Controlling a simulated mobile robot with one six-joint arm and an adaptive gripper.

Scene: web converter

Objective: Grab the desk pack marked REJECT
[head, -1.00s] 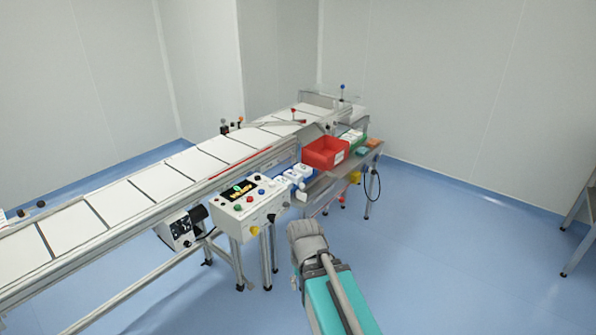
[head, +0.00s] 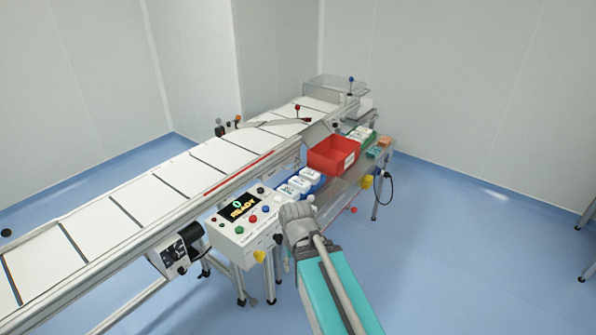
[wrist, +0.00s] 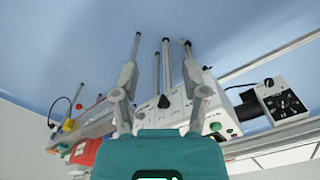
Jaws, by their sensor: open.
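White packs (head: 299,181) sit in a blue tray beside the control box. More white packs with green (head: 361,133) lie at the far end of the side shelf, and small orange and green items (head: 379,148) lie near them. Printing on the packs is too small to read, so I cannot tell which is marked REJECT. My gripper (wrist: 160,72) is open and empty in the wrist view, its two fingers apart with floor and stand legs beyond.
A red bin (head: 323,160) with a white label stands on the shelf between the pack groups. The control box (head: 243,226) has a lit display and buttons. The conveyor (head: 176,178) carries white sheets.

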